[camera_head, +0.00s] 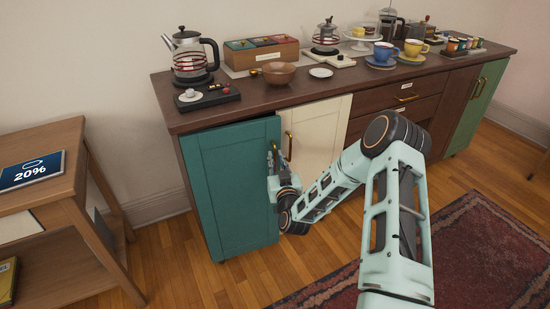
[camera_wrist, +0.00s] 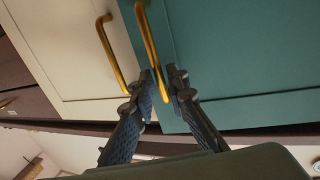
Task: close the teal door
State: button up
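The teal door (camera_head: 233,190) is at the left end of the sideboard. It stands slightly ajar, with a narrow dark gap along its top towards the right edge. It also fills the right of the wrist view (camera_wrist: 240,50). Its brass handle (camera_wrist: 147,35) runs between the fingertips of my gripper (camera_wrist: 162,80). My gripper (camera_head: 276,165) is at the door's right edge in the head view.
A cream door (camera_head: 318,133) with its own brass handle (camera_wrist: 110,52) is directly beside the teal door. A wooden side table (camera_head: 60,205) stands to the left. The sideboard top (camera_head: 290,88) holds a kettle, bowl and cups. Wooden floor (camera_head: 180,265) is clear before the door.

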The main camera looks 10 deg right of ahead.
jog(key=shift+w, duration=0.85)
jog(key=shift+c, duration=0.2)
grip_shut()
